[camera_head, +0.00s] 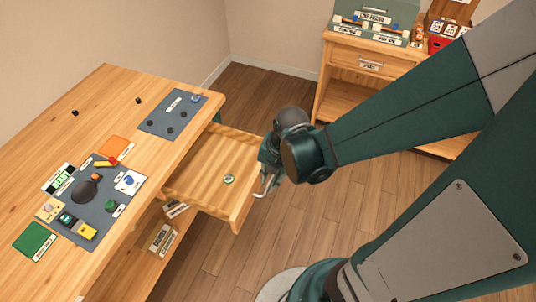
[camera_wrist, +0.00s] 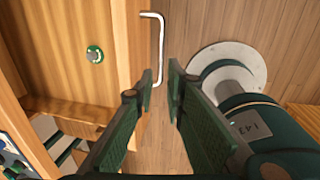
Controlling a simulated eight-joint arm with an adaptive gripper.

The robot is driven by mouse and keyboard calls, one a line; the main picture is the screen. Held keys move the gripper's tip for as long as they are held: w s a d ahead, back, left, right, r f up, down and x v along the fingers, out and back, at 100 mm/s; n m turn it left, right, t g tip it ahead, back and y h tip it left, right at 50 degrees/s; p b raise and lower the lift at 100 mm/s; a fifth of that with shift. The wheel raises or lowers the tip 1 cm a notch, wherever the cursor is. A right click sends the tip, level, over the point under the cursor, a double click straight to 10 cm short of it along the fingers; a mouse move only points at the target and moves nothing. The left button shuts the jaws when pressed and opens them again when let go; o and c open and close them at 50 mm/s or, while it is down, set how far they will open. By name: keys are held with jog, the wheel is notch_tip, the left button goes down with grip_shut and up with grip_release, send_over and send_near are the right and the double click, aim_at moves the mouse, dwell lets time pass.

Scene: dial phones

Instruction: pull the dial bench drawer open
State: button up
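The dial bench drawer (camera_head: 205,165) is pulled out from the wooden bench, and its inside shows. A small green round object (camera_head: 229,179) lies in it; it also shows in the wrist view (camera_wrist: 94,54). The drawer's pale metal handle (camera_head: 265,188) is on its front panel, and in the wrist view the handle (camera_wrist: 161,45) is a long bar. My gripper (camera_wrist: 162,72) is at the handle, its fingers apart. The handle's lower end appears between the fingertips, with a gap on the right finger's side. In the head view my gripper (camera_head: 267,165) is partly hidden by my wrist.
Boxes lie on the shelf below. A second wooden cabinet (camera_head: 340,88) with boxes on top stands at the back right. Open floor (camera_head: 275,95) lies between them.

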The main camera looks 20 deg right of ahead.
notch_tip(320, 180, up, 7)
jog(key=s, duration=0.1)
jog(key=shift+d, duration=0.45)
dwell(0.4)
jog(key=shift+r, duration=0.1)
jog(key=shift+r, duration=0.1)
dwell(0.5)
notch_tip(320, 180, up, 19)
jog(key=w+d+m+t+h+p, duration=0.1)
jog(key=m+t+p, duration=0.2)
jog(key=m, duration=2.4)
jog(key=shift+t+h, duration=0.3)
jog(key=shift+t, duration=1)
